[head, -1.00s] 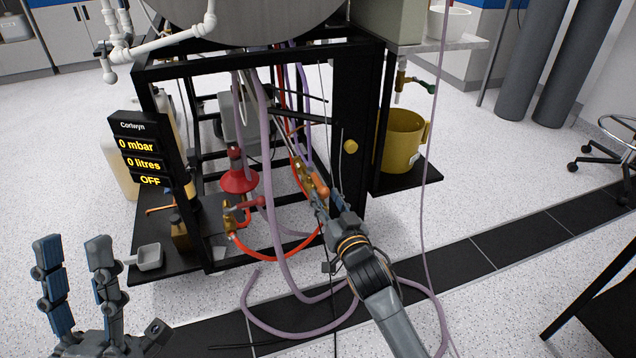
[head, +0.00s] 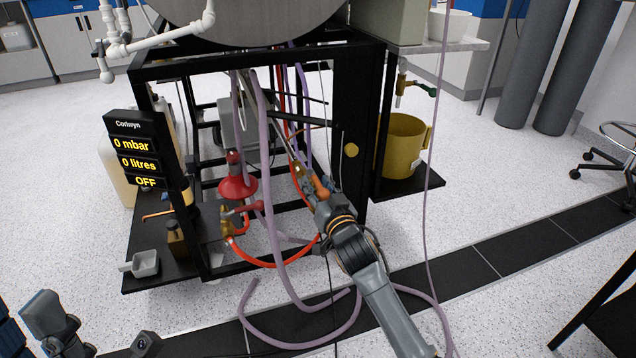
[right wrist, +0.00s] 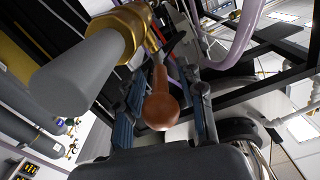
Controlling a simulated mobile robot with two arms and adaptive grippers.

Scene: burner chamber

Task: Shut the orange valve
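The orange valve has an orange lever handle (head: 321,188) on a brass body, low inside the black frame. In the right wrist view the handle's rounded end (right wrist: 161,108) points toward the palm. The brass body (right wrist: 122,28) with a thick grey pipe end is at the upper left. My right gripper (head: 313,190) is at the valve. Its fingers (right wrist: 168,92) stand apart on either side of the handle, with a gap visible at the right finger. Contact at the left finger is unclear. My left gripper (head: 32,318) is at the lower left, empty, fingers apart, partly cut off.
A red-handled valve (head: 243,209) and a red funnel-shaped part (head: 238,188) are left of the orange valve. Purple hoses (head: 272,230) hang close by and loop on the floor. The display (head: 138,150) reads 0 mbar, 0 litres, OFF. A yellow bucket (head: 402,147) stands right.

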